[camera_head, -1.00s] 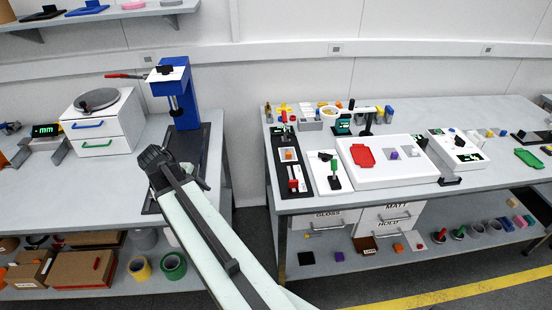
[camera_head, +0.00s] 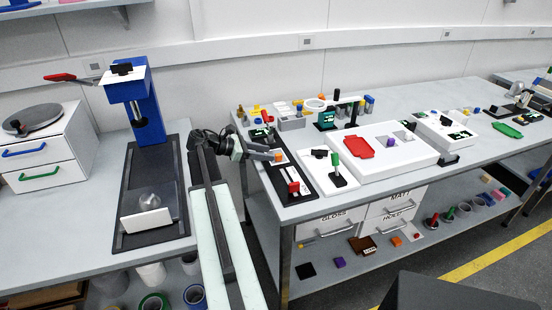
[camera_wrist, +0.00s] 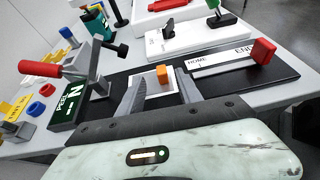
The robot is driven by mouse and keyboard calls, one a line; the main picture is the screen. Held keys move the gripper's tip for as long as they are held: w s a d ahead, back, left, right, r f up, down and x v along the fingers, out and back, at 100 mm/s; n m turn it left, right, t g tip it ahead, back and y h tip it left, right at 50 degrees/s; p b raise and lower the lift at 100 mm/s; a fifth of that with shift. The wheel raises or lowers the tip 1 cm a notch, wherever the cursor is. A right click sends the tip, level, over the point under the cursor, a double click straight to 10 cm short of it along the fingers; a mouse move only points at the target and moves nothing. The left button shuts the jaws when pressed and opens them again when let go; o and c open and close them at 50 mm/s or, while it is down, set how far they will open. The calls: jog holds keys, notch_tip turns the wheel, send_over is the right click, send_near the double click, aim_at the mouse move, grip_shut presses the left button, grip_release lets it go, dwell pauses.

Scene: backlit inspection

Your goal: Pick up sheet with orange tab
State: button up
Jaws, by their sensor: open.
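A white sheet (camera_wrist: 150,87) with an orange block-shaped tab (camera_wrist: 163,74) lies on the black peel fixture, seen in the wrist view between and just beyond my fingers. In the head view the orange tab (camera_head: 279,155) shows beside my fingertips, and the sheet is mostly hidden. My gripper (camera_head: 268,154) is open and empty; in the wrist view its two grey fingers (camera_wrist: 160,90) stand either side of the sheet. I cannot tell how high the fingertips are above the fixture.
The fixture has a red-handled clamp (camera_wrist: 55,70) at left and a red slider knob (camera_wrist: 263,51) at right. A white plate with a green-handled stand (camera_head: 335,166) and a white tray with a red insert (camera_head: 359,147) are beside it. A blue press (camera_head: 138,100) stands on the left bench.

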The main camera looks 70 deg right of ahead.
aim_at(277, 155)
jog(key=b+x, duration=0.1)
jog(key=x, duration=0.4)
jog(key=shift+s+a+b, duration=0.1)
jog(key=shift+s+b, duration=0.05)
jog(key=shift+b, duration=0.2)
grip_shut()
jog(key=shift+r, duration=0.1)
jog(key=shift+r+p, duration=0.4)
jog(key=shift+p, duration=0.1)
notch_tip(277, 155, up, 3)
jog(key=p, duration=0.3)
jog(key=shift+r, duration=0.15)
jog(key=s+a, duration=0.1)
jog(key=s, duration=0.4)
jog(key=s+a, duration=0.2)
jog(key=s, duration=0.3)
jog(key=s+a+r+p, duration=0.1)
jog(key=s+a, duration=0.1)
jog(key=s, duration=0.3)
jog(key=shift+a, duration=0.25)
